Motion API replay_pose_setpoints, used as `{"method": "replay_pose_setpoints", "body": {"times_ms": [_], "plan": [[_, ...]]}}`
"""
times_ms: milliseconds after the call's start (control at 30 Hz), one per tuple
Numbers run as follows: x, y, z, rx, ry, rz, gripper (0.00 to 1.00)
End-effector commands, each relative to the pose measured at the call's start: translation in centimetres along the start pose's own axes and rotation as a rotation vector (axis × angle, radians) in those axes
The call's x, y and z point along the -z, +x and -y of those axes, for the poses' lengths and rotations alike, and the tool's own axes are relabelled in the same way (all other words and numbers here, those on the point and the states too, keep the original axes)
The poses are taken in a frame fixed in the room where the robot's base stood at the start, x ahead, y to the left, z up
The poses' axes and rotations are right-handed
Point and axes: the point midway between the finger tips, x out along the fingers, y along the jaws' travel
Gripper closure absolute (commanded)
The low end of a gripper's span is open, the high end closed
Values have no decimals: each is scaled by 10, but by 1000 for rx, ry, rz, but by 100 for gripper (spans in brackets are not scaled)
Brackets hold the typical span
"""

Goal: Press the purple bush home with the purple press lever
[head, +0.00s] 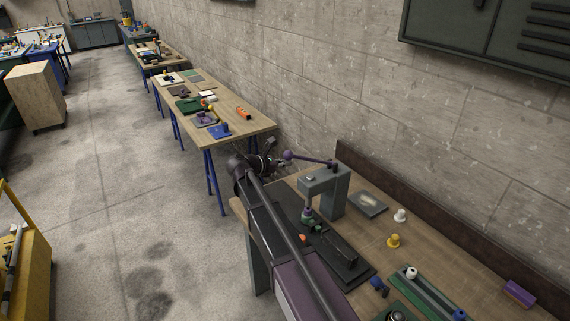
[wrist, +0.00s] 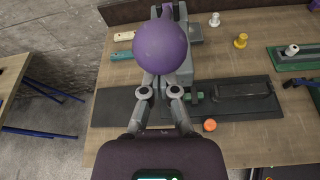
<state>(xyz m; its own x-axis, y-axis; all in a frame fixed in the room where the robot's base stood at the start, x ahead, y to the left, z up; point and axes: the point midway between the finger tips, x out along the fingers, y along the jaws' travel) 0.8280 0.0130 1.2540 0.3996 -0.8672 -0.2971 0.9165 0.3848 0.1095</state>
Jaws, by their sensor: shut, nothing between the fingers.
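The grey press (head: 328,188) stands on the bench with its purple lever (head: 312,161) sticking out to the left, ending in a round purple knob (head: 287,155). In the wrist view the knob (wrist: 160,47) looks large and hides part of the press and lever. My gripper (head: 270,160) is shut and empty, just left of the knob; its fingertips (wrist: 160,82) appear at the knob's lower edge, and I cannot tell whether they touch it. A small purple piece (head: 307,213), apparently the bush, sits under the press ram over a green part; its seating is unclear.
A dark base plate (head: 355,270) lies below the press. White (head: 400,215) and yellow (head: 393,240) pieces stand to the right, near a green rail fixture (head: 440,300). An orange piece (wrist: 209,125) lies near the plate. The concrete wall is behind the bench.

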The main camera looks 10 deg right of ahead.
Motion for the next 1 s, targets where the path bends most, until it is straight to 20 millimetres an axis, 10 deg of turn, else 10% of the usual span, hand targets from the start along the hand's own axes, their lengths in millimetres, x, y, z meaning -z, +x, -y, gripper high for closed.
{"method": "replay_pose_setpoints", "body": {"times_ms": [1000], "plan": [[-30,-4,-2,1,0,1,100]]}}
